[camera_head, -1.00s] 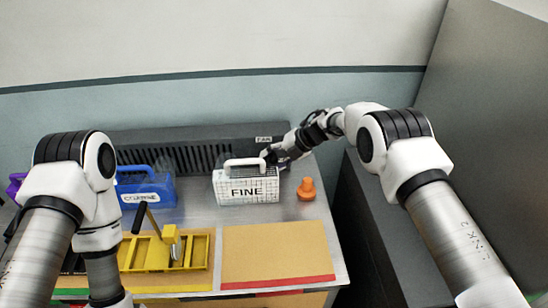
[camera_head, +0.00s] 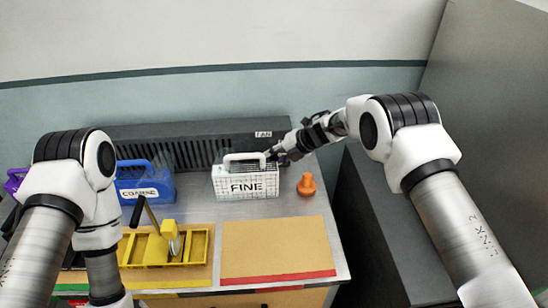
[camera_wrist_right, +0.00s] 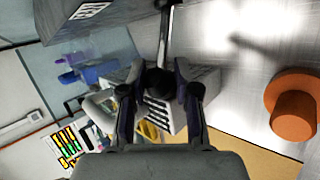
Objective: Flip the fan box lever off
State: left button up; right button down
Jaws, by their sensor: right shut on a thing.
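The fan box (camera_head: 185,148) is a long dark grey slatted unit along the wall, with a white FAN label at its right end. Its dark corner and label (camera_wrist_right: 85,12) show at the top left of the right wrist view. The lever is a thin metal rod with a black ball knob (camera_wrist_right: 160,82). My right gripper (camera_head: 271,154) is at the fan box's right end, behind the FINE box. In the right wrist view its fingers (camera_wrist_right: 158,92) are closed around the knob. The lever is not clear in the head view. My left gripper is out of view.
The white FINE box (camera_head: 246,186) stands just in front of my right gripper. An orange knob-shaped piece (camera_head: 306,185) stands to its right. A blue COARSE box (camera_head: 146,188) and a yellow tray fixture (camera_head: 195,245) are further left. The tan mat (camera_head: 275,246) is bare.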

jog(key=c, duration=0.8)
grip_release()
jog(key=v, duration=1.2)
jog(key=shift+w, duration=0.1)
